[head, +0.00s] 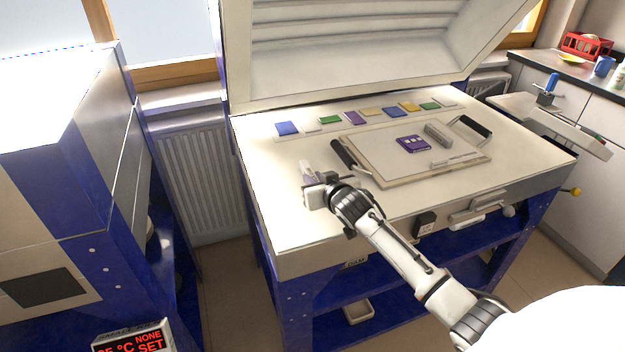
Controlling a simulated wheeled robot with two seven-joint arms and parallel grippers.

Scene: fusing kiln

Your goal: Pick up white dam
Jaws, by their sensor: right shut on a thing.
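My right gripper (310,184) is at the left end of the kiln's pale bed, left of the shelf board. It is shut on a small pale piece (306,170), which looks like the white dam; the gripper hides much of it. I cannot tell whether the piece touches the bed. On the white shelf board (385,165) lie a purple tile with pale squares (411,143), a grey bar (438,134) and a thin whitish bar (455,160). My left gripper is not in view.
Several coloured glass pieces (287,128) lie in a row along the back of the bed. The raised kiln lid (350,50) stands behind. The bed's front left is clear.

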